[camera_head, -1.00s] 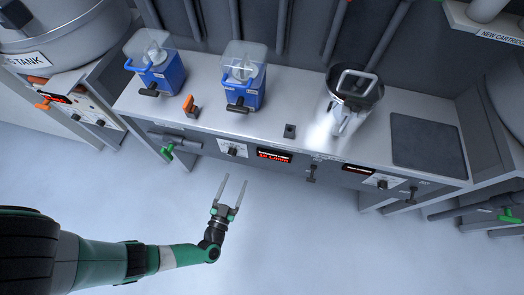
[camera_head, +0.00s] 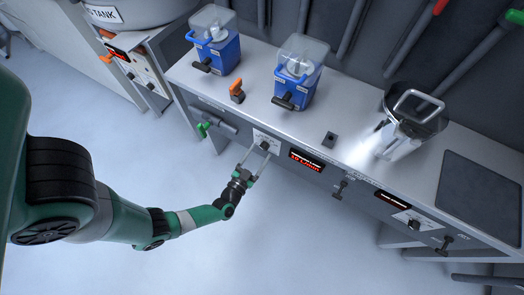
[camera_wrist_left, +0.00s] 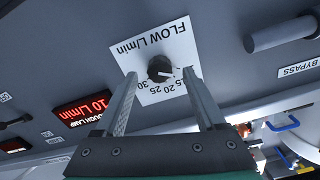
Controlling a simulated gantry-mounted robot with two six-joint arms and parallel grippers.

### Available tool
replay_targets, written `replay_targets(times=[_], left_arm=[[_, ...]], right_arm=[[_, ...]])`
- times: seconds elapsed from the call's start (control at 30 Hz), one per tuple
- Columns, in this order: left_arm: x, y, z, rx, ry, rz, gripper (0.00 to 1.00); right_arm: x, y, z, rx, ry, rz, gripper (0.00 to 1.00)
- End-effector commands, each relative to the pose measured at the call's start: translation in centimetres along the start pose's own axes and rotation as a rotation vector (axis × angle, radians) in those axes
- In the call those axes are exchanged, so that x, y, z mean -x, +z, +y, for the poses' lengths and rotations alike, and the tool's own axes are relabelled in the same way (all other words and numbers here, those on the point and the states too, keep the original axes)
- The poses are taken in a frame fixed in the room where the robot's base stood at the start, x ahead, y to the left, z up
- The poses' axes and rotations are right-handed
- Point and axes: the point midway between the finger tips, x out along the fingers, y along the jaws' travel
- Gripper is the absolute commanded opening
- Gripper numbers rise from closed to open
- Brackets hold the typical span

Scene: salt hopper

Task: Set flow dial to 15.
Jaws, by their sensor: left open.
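The flow dial (camera_head: 264,146) is a small dark knob on a white plate on the bench's front panel. In the left wrist view the dial (camera_wrist_left: 160,69) appears upside down under "FLOW L/min", with a white pointer mark and printed numbers such as 20, 25 and 30 near the fingers. My left gripper (camera_head: 258,156) is open and empty, pointing at the dial. Its fingertips (camera_wrist_left: 160,74) appear on either side of the knob; I cannot tell whether they reach around it. A red display (camera_wrist_left: 83,110) beside the plate reads 10 L/min. My right gripper is not in view.
A small lever (camera_head: 340,188) and a second display (camera_head: 392,199) are to the right. Blue containers (camera_head: 300,75) and a metal pot (camera_head: 410,120) stand on the bench. The floor in front is clear.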

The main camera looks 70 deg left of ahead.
Motion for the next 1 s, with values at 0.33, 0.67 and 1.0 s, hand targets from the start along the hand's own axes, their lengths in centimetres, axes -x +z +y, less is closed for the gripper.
replay_targets(times=[0.33,0.67,1.0], left_arm=[[-2.4,0.0,0.1,0.0,0.002,0.0,0.72],[-2.4,-0.1,0.1,0.001,0.001,0.0,0.36],[-2.3,0.0,0.1,0.0,0.001,0.0,0.0]], right_arm=[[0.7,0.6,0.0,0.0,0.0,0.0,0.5],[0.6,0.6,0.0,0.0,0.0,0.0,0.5],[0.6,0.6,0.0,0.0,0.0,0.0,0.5]])
